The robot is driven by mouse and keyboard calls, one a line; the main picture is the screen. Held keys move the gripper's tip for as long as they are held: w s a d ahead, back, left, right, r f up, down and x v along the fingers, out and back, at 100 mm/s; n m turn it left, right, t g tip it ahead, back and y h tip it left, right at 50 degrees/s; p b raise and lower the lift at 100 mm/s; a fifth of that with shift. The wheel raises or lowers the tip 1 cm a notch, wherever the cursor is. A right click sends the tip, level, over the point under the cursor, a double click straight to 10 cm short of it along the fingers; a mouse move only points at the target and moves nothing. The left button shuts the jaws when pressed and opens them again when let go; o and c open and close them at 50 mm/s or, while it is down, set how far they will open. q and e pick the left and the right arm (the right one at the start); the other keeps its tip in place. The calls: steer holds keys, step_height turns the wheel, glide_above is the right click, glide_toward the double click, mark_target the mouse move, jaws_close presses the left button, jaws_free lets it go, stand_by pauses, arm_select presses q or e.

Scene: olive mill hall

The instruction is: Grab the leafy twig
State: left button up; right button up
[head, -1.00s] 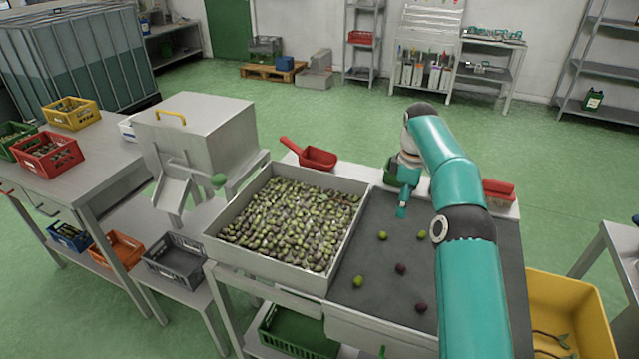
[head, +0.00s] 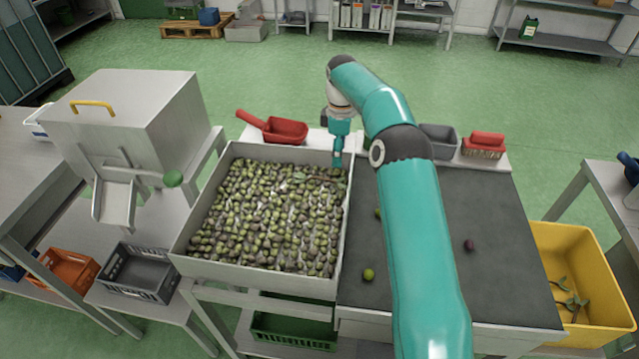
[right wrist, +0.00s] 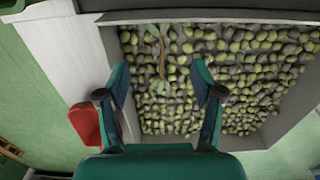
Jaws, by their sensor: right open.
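The leafy twig (right wrist: 162,52) lies on the olives in the metal tray (right wrist: 118,18), as the right wrist view shows. My right gripper (right wrist: 160,72) is open and empty above the olives, with one finger on each side of the stem. In the head view it (head: 338,160) is at the tray's far right corner. My left gripper is not in view.
A red scoop (head: 285,130) lies behind the tray (head: 255,280). A dark sorting mat (head: 500,270) with a few olives is to the right. A yellow crate (head: 600,338) holding twigs stands beyond it. A metal hopper (head: 150,120) stands left.

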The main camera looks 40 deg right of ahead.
mark_target(338, 182)
step_height(338, 182, down, 10)
steer(key=shift+s+d+f+p, duration=0.1)
steer(key=shift+s+p, duration=0.05)
steer(key=shift+p, duration=0.25)
steer(key=c, duration=0.8)
